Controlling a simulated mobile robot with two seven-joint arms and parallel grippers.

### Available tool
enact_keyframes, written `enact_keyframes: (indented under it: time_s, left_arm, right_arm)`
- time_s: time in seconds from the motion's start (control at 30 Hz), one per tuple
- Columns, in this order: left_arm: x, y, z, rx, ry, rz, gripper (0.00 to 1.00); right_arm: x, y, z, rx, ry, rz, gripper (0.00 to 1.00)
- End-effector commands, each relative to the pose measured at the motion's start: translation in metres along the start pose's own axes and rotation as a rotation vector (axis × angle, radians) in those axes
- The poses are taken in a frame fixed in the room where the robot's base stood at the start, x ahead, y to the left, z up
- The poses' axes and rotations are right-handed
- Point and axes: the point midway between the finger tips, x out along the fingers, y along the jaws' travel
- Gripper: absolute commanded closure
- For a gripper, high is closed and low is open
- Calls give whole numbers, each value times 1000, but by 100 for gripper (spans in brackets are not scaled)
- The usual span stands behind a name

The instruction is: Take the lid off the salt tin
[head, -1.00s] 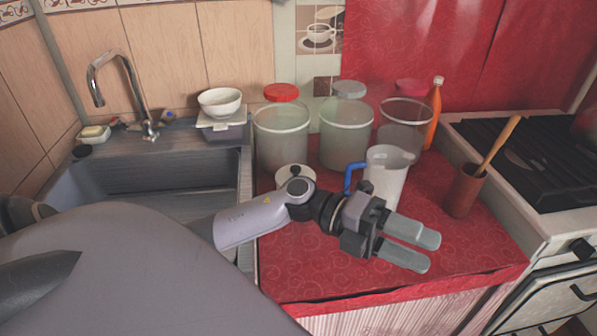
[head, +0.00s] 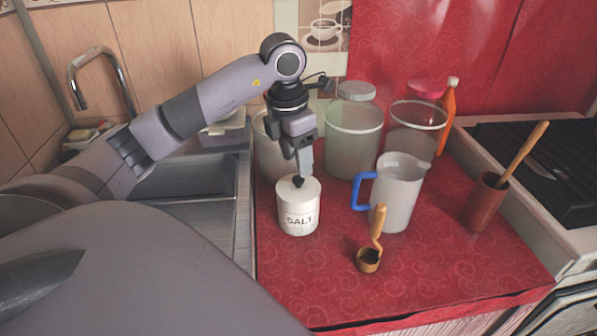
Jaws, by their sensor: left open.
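The salt tin (head: 298,218) is a white round tin with "SALT" on its front, standing upright on the red oilcloth counter. Its white lid (head: 312,190) sits on top, with a small dark knob (head: 298,181) in the middle. My left gripper (head: 303,172) points straight down just above the lid, its fingers at or right by the knob. It is open; whether the fingers touch the knob cannot be told. My right gripper is not in view.
A white jug (head: 398,195) with a blue handle stands right of the tin. A wooden scoop (head: 368,260) is in front. Glass jars (head: 353,140) stand behind. A wooden pot (head: 485,203) and stove (head: 555,150) are at right, a sink (head: 190,175) at left.

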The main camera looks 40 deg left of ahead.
Motion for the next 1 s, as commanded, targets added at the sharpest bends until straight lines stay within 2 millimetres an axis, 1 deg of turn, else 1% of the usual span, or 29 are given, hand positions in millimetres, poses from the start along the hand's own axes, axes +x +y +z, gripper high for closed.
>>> enact_keyframes:
  time_s: [0.2, 0.3, 0.4, 0.6, 0.63, 0.67, 0.7, 0.77, 0.8, 1.0]
  left_arm:
    - [30, 2, -2, 0, 3, -3, 45]
    - [42, 2, -2, 1, 1, -3, 45]
    - [47, 2, -2, 1, -1, -2, 45]
    - [47, 2, -1, 1, -2, -2, 45]
    - [47, 2, -1, 1, -2, -2, 51]
    - [47, 2, -1, 1, -2, -2, 61]
    - [47, 2, -1, 1, -2, -2, 74]
    - [47, 2, -1, 1, -2, -2, 94]
    - [47, 2, -1, 1, -2, -2, 100]
    - [46, 2, -1, 1, -2, -2, 100]
  right_arm:
    - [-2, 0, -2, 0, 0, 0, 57]
    - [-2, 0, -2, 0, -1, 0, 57]
    - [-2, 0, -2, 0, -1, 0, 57]
    - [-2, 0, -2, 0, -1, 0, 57]
    - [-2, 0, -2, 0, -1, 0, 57]
    - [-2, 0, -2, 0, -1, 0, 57]
    - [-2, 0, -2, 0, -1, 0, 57]
    - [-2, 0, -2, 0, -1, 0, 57]
    - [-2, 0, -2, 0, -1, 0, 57]
    - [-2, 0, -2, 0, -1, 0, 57]
